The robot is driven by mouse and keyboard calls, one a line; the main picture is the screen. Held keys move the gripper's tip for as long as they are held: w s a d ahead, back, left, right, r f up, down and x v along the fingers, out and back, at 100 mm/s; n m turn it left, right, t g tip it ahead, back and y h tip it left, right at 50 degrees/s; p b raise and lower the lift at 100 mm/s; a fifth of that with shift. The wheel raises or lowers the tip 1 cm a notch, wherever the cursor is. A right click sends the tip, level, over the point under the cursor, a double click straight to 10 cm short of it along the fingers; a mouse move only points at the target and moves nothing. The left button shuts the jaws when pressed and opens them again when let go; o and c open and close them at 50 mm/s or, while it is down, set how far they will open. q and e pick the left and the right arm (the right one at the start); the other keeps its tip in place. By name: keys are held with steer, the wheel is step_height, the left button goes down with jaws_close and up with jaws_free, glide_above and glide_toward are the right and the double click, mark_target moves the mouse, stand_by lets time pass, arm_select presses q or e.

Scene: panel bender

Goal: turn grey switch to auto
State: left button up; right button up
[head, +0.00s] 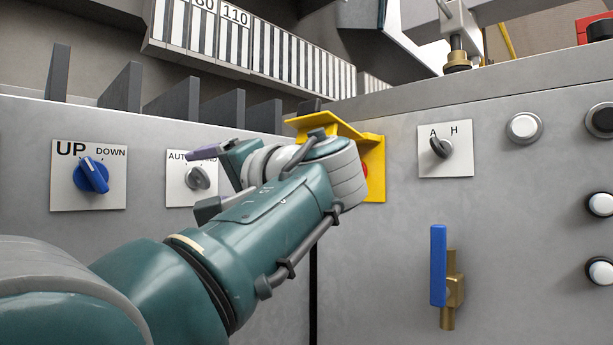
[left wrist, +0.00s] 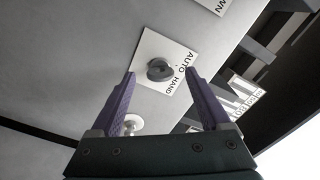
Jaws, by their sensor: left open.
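The grey switch (head: 197,178) sits on a white plate lettered AUTO and HAND, on the left grey panel. In the head view my left gripper partly covers the plate's right side. The switch also shows in the left wrist view (left wrist: 160,69), between the fingertips and beyond them. I cannot tell clearly which word its handle points at. My left gripper (left wrist: 160,76) is open and empty, its two purple fingers one on each side of the switch, with no contact visible. It also shows in the head view (head: 200,179). My right gripper is not in view.
A blue UP/DOWN switch (head: 91,175) is to the left. A yellow guard (head: 373,160) with a red part stands behind my left wrist.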

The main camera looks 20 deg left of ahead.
arm_select(q)
steer(key=p+v, duration=0.2)
steer(key=v, duration=0.6)
steer(key=shift+d+p, duration=0.2)
steer(key=shift+p, duration=0.1)
steer(key=shift+s, duration=0.15)
